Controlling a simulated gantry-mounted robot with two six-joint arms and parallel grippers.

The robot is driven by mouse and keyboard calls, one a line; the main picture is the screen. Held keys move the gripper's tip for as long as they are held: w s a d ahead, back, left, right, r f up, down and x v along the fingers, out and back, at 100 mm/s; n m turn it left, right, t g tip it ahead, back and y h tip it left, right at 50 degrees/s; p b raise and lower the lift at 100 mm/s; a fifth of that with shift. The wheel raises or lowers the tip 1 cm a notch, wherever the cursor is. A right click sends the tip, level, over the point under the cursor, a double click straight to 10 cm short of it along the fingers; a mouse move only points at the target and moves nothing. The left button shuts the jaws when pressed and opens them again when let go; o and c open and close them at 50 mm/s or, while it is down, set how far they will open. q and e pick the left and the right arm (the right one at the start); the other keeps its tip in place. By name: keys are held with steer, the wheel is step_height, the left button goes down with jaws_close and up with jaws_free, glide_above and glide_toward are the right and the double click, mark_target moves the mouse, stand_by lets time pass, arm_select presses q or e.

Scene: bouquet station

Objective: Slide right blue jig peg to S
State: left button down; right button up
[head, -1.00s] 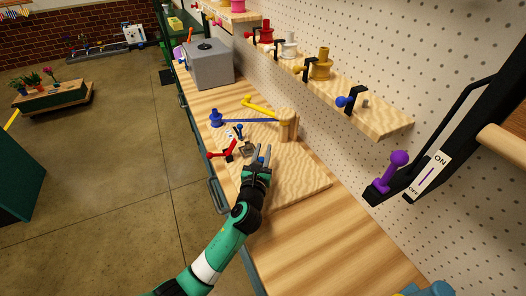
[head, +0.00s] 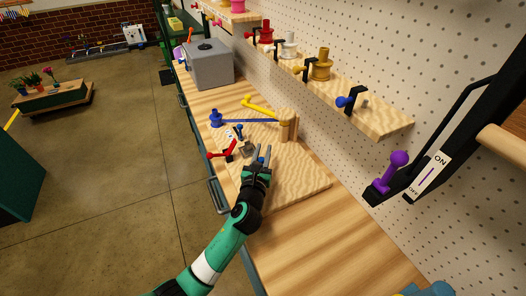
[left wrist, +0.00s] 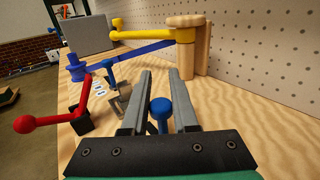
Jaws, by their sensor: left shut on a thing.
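The right blue jig peg (left wrist: 161,108) has a round blue head and stands between the fingers of my left gripper (left wrist: 153,100). The gripper is shut on it, low over the wooden jig board. A second blue peg (left wrist: 107,66) stands farther off to the left, by a grey metal block (left wrist: 118,102). A white marked strip (left wrist: 99,88) lies beside it, but its letters are too small to read. My right gripper is not in view.
A red lever (head: 222,153) sits left of the jig. A blue arm (head: 250,121) and a yellow arm (head: 262,107) reach from a wooden post (head: 287,126). A grey box (head: 209,66) stands behind. The bench (head: 310,235) in front is clear.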

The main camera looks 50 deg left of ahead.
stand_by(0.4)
arm_select(q)
steer(key=a, duration=0.1)
steer(key=a+p, duration=0.1)
steer(key=a, duration=0.1)
steer(key=shift+w+a+r, duration=0.1)
steer(key=shift+w, duration=0.2)
steer(key=c, duration=1)
jaws_free()
steer(key=shift+f, duration=0.2)
steer(key=o, duration=0.3)
steer(key=shift+a+r, duration=0.1)
steer(key=shift+a, duration=0.05)
